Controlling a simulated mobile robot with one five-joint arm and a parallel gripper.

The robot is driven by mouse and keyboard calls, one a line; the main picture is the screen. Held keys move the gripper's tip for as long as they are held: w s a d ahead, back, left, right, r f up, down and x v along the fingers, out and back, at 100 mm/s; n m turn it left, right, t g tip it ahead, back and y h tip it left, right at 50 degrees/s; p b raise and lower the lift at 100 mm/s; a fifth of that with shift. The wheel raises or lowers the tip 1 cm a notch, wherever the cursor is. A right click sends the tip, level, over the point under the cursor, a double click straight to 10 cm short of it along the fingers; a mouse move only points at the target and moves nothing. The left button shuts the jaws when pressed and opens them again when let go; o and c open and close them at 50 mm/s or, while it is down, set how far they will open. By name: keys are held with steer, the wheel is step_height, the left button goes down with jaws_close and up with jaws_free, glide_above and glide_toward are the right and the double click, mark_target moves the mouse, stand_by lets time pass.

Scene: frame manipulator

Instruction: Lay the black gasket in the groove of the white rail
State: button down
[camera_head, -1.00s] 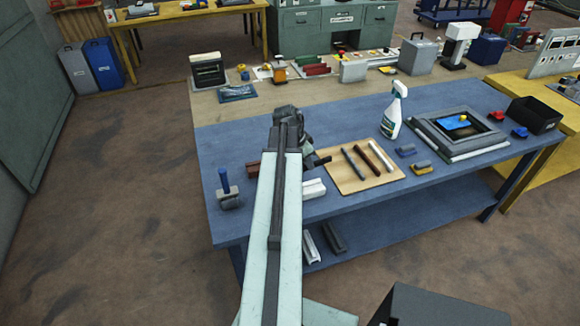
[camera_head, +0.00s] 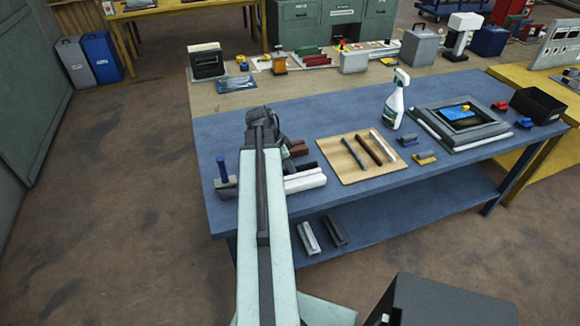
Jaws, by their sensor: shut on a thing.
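The white rail (camera_head: 305,182) lies on the blue table just right of my arm; its left end is partly hidden by the arm. My gripper (camera_head: 283,148) is just beyond the rail, mostly hidden behind my own arm. A short black piece, which looks like the black gasket (camera_head: 305,166), sticks out to the right of the gripper, which is shut on it. The gasket appears along the far side of the white rail. I cannot tell its height or whether it touches the rail. The groove is not clear from here.
A wooden board (camera_head: 347,176) with grey, brown and white strips is to the right. A blue-handled tool (camera_head: 224,180) stands at left. A spray bottle (camera_head: 395,100) stands farther back. The table front right is clear.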

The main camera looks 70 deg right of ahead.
mark_target(287, 172)
steer(key=shift+f+b, duration=1.9)
steer(key=shift+f, duration=0.45)
steer(key=c, duration=1.3)
jaws_free()
steer(key=shift+c, duration=0.2)
steer(key=shift+r, duration=0.15)
steer(key=p+v, duration=0.7)
steer(key=v, duration=0.1)
steer(key=shift+p, duration=0.3)
steer(key=shift+f, duration=0.2)
